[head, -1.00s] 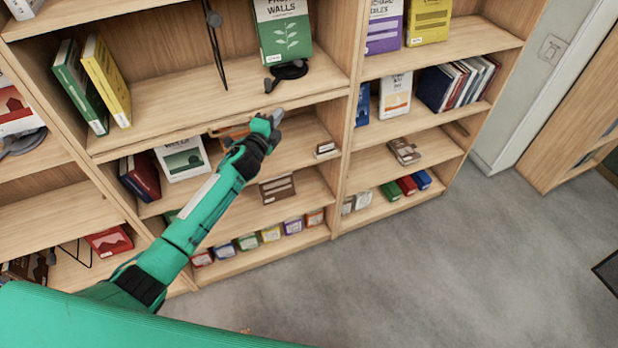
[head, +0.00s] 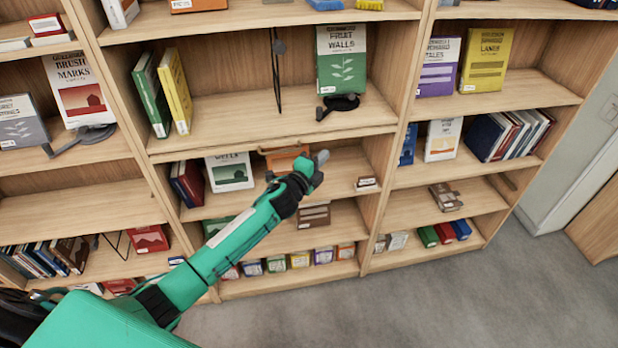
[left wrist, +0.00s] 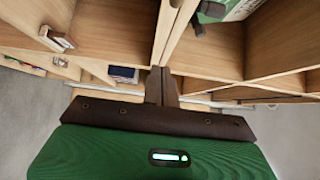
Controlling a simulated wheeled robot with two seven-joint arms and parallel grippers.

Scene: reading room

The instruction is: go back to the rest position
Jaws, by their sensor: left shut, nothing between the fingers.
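My left arm reaches up from the lower left in the head view, and its gripper (head: 318,160) is in front of the bookcase's middle shelves. The gripper is shut with nothing held. In the left wrist view my shut fingers (left wrist: 161,84) point toward the shelves and the upright between bays. My right gripper is not in view.
The wooden bookcase (head: 230,122) spans the view. The green Fruit Walls book (head: 341,62) stands on a shelf above my gripper, and a white-covered book (head: 230,172) stands left of it. Grey floor (head: 420,305) is clear at lower right.

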